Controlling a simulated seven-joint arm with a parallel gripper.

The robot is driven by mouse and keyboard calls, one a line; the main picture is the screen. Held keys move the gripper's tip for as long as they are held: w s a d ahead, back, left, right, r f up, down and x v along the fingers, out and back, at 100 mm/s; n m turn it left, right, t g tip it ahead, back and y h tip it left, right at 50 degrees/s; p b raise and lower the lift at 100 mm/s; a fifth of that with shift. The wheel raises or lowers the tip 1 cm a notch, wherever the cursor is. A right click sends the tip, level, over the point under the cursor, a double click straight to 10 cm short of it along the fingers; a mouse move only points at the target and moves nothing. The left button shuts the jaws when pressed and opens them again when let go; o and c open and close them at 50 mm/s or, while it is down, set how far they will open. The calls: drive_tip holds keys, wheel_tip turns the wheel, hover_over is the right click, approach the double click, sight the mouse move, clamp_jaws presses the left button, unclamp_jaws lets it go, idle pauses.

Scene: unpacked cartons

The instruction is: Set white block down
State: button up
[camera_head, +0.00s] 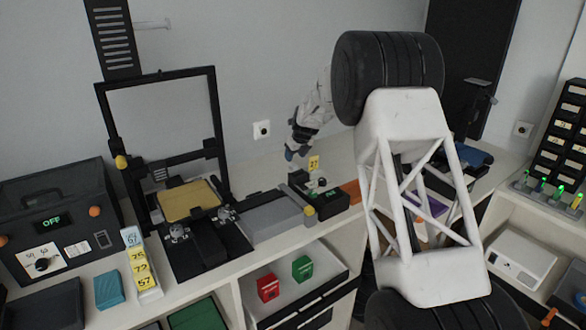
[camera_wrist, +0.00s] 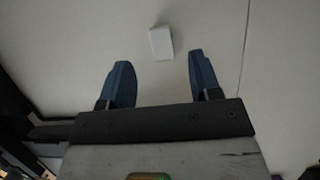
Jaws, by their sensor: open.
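A small white block (camera_wrist: 161,43) shows in the wrist view, on or over a pale flat surface (camera_wrist: 80,35). My gripper (camera_wrist: 160,68) is open, with its two blue fingers spread wide apart. The block appears just beyond the fingertips, between their lines, and neither finger touches it. I cannot tell how far the block is below the fingers. In the head view my gripper (camera_head: 291,154) hangs over the back part of the white counter, and the block cannot be made out there.
A black-framed machine with a yellow plate (camera_head: 188,201) stands left on the counter. A grey flat block (camera_head: 270,218) and a black box with a green display (camera_head: 328,200) lie nearer the middle. Red (camera_head: 267,288) and green (camera_head: 302,268) pieces sit in a tray below.

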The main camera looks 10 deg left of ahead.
sight(292, 163)
drive_tip(key=shift+f, duration=0.15)
drive_tip(key=shift+x, duration=2.6)
drive_tip(key=shift+w+a, duration=0.1)
drive_tip(key=c, duration=1.1)
drive_tip(key=shift+o, duration=0.2)
wheel_tip(292, 163, up, 10)
